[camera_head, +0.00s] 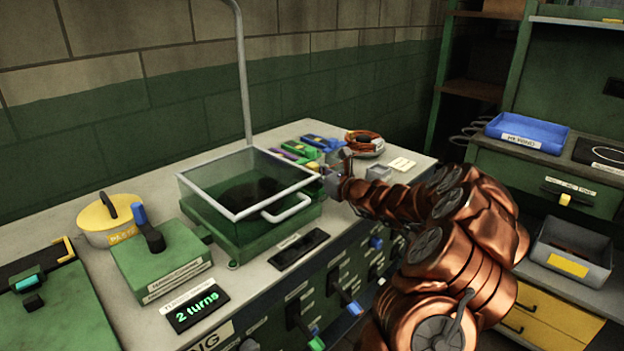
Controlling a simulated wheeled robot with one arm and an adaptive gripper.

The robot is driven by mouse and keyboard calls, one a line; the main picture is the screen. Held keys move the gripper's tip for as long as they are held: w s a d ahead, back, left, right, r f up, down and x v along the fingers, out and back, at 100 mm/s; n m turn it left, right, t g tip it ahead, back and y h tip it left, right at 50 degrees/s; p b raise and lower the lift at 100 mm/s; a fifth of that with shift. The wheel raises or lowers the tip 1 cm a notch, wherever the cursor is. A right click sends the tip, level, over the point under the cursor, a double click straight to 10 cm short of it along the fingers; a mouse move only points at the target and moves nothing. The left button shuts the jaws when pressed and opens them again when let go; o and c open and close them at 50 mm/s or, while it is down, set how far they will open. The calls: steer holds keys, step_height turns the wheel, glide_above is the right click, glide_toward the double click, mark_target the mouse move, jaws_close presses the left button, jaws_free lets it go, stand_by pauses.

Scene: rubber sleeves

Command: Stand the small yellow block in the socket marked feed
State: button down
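My gripper (337,172) is over the back right of the bench, beside the right rim of the glass-sided green box. It is small and partly hidden by my own arm, so I cannot tell whether its fingers are open or shut. A small yellow patch (313,166) shows just left of the gripper, behind the box's rim. It may be the small yellow block, but I cannot tell whether the gripper touches it. No label reading feed is legible, and I cannot make out that socket.
Purple, green and blue pieces (303,149) lie behind the glass-sided box (250,217). A coil of orange cable (365,142) and a small grey box (379,174) are near the gripper. A green lever box (160,262) and a yellow round tin (108,222) stand at left.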

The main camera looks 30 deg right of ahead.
steer(key=shift+f, duration=1.05)
steer(key=shift+f, duration=0.15)
steer(key=c, duration=0.9)
jaws_free()
steer(key=shift+o, duration=0.2)
steer(key=shift+r, duration=0.25)
steer(key=v, duration=1.2)
steer(key=shift+b, duration=0.4)
